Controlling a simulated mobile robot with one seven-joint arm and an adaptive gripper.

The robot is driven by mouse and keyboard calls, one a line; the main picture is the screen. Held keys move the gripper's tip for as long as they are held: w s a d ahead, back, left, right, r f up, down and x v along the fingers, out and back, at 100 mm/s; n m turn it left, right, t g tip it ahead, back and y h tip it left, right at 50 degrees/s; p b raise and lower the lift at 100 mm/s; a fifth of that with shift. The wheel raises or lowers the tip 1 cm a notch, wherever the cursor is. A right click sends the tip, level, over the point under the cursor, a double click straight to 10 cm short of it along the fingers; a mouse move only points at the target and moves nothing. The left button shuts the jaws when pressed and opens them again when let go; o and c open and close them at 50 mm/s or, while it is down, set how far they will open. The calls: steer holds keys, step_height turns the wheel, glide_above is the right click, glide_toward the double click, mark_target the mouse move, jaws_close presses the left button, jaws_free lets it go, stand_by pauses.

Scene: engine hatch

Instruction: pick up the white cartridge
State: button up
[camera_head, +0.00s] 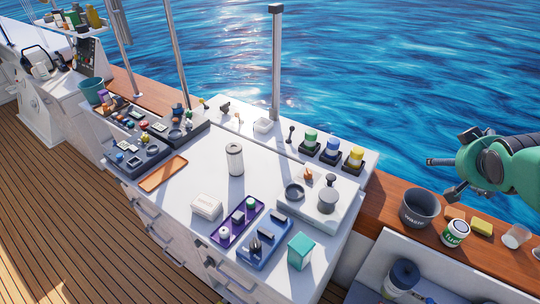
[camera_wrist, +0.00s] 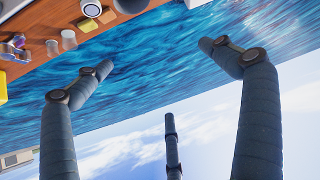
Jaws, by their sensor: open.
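The white cartridge (camera_head: 235,160) is a ribbed white cylinder. It stands upright on the white counter (camera_head: 198,178), near its middle in the head view. My gripper (camera_head: 440,178) is at the right of the head view, above the wooden rail and the sea, far from the cartridge. In the wrist view its fingers (camera_wrist: 160,75) are spread wide with nothing between them. The cartridge does not show in the wrist view.
An orange tray (camera_head: 163,173), a white box (camera_head: 207,207), a purple tray (camera_head: 222,239), a blue tray (camera_head: 253,262) and a teal box (camera_head: 300,250) surround the cartridge's front and left. A raised white panel (camera_head: 337,213) lies to its right. A tall post (camera_head: 276,70) rises behind. A grey bucket (camera_head: 420,208) sits on the rail.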

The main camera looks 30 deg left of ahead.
steer(key=w+a+f+n+y+p, duration=0.1)
steer(key=w+a+f+n+y, duration=0.2)
steer(key=a, duration=0.7)
steer(key=w+a+f+n+y+p, duration=0.2)
steer(key=w+a, duration=0.4)
steer(key=a, duration=0.4)
steer(key=w+a+f+n+y+p, duration=0.1)
steer(key=w+a+f+n+y, duration=0.2)
steer(key=a, duration=0.7)
steer(key=n+g+y+p, duration=0.4)
steer(key=n+g+y, duration=0.15)
steer(key=g, duration=0.45)
glide_toward(235, 160)
steer(key=w, duration=0.1)
steer(key=w+d, duration=0.1)
steer(key=w+f, duration=0.1)
steer(key=w, duration=0.1)
steer(key=shift+d, duration=0.25)
steer(key=shift+b+x, duration=0.5)
steer(key=shift+x, duration=3.85)
